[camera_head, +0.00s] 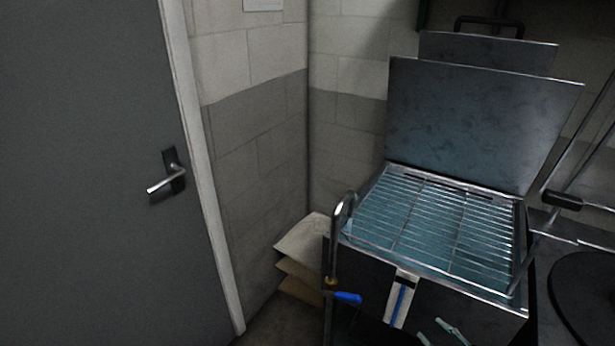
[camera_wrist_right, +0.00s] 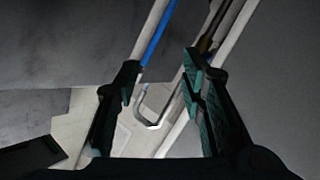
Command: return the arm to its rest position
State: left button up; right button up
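My right gripper (camera_head: 437,334) shows only at the bottom edge of the head view, as two teal fingertips in front of the metal basin unit. In the right wrist view my right gripper (camera_wrist_right: 163,85) has its two fingers spread apart, with nothing held between them. A bent metal tube (camera_wrist_right: 150,122) and pale bars show beyond the fingers; I cannot tell their distance. The rest of my right arm is out of view in the head view. My left gripper is in neither view.
A metal basin with a wire rack (camera_head: 440,225) stands at right, its lid (camera_head: 475,120) raised. A curved pipe (camera_head: 341,215) with a blue lever (camera_head: 347,297) stands at its front left. Stacked pale sacks or boxes (camera_head: 302,250) sit by the wall. A grey door (camera_head: 85,180) is at left.

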jog(key=s+d+f+m+g+h, duration=0.2)
jog(key=s+d+f+m+h, duration=0.15)
jog(key=s+f, duration=0.4)
jog(key=s+d+f+m+g+h, duration=0.25)
jog(key=s+d+f+h, duration=0.2)
jog(key=f, duration=0.65)
jog(key=s+a+f+m+g, duration=0.2)
jog(key=s+a+f+g, duration=0.2)
jog(key=s, duration=1)
jog(key=s+a+f+m+g+y, duration=0.1)
jog(key=s+a+f+g, duration=0.3)
jog(key=s, duration=1)
jog(key=a+f, duration=0.3)
jog(key=f, duration=0.2)
jog(key=shift+s+a+m, duration=0.15)
jog(key=shift+a+m, duration=0.1)
jog(key=shift+m, duration=0.15)
